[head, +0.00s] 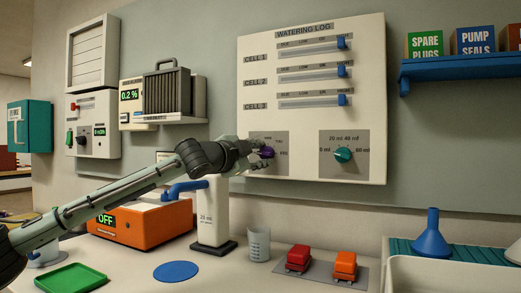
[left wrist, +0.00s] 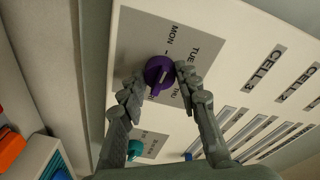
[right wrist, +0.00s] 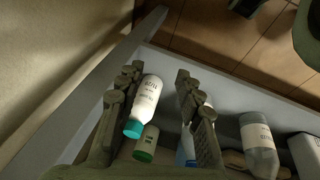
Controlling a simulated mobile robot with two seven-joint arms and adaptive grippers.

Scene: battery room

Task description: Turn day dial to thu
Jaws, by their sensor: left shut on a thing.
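The day dial is a purple knob (head: 267,153) on a grey plate at the lower left of the white watering log panel (head: 310,120). In the left wrist view the dial (left wrist: 158,70) sits between my left fingers, with MON, TUE and THU printed around it. FRI is mostly hidden by a finger. The dial's ridge points down the picture; I cannot tell exactly which day it marks. My left gripper (left wrist: 157,76) is shut on the dial, one finger at each side. My right gripper (right wrist: 157,72) is open, its fingers apart above a white bottle with a teal cap (right wrist: 145,104).
A teal dial (head: 343,154) is right of the day dial. Blue sliders (head: 342,72) are above. An orange device (head: 140,222), a white dispenser (head: 211,208) and a beaker (head: 259,244) stand on the counter below. Several bottles lie in a bin below my right gripper.

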